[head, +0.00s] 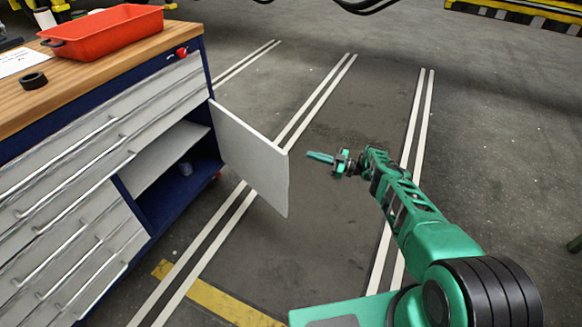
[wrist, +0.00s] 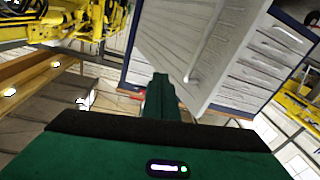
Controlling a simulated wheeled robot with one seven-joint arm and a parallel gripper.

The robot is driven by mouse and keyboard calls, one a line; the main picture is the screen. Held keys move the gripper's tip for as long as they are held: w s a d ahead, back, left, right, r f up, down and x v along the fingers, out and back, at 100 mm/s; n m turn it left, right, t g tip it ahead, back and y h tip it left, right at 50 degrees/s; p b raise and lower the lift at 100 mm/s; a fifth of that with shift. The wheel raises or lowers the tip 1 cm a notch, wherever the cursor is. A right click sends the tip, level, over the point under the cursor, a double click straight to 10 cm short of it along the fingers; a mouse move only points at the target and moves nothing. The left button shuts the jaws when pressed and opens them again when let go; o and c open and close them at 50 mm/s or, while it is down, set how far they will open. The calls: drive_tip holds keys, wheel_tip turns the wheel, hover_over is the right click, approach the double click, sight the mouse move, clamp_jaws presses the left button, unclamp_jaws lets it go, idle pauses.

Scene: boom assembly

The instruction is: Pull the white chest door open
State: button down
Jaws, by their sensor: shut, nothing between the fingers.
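The white chest door (head: 250,155) stands swung well out from the blue workbench chest (head: 160,205), hinged at its right front corner. The open compartment and its shelf show behind it. My gripper (head: 312,155) is shut and empty. It is in the air to the right of the door's free edge, apart from it, with its fingers pointing left toward it. In the wrist view my gripper (wrist: 161,85) also shows shut, with the white door (wrist: 180,40) and its long bar handle (wrist: 203,48) beyond. The handle is hidden in the head view.
Drawers (head: 90,150) with long bar handles fill the chest's left front. A red tray (head: 105,28) and a black ring (head: 33,81) sit on the wooden top. A small cup (head: 186,168) stands in the compartment. The striped floor around my arm is clear.

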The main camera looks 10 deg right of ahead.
drive_tip(key=w+d+r+n+t+h, duration=0.2)
drive_tip(key=w+d+r+t, duration=0.35)
drive_tip(key=r, duration=0.25)
drive_tip(key=n+t+h, duration=0.3)
drive_tip(key=n+h, duration=0.3)
drive_tip(key=h, duration=0.2)
approach(278, 164)
drive_tip(key=s+a+r, duration=0.4)
drive_tip(key=s, duration=0.1)
drive_tip(key=shift+g, duration=0.25)
drive_tip(key=shift+w+d+f, duration=0.1)
drive_tip(key=shift+w, duration=2.7)
drive_tip(key=shift+w+d+f, duration=0.1)
drive_tip(key=shift+w, duration=2.7)
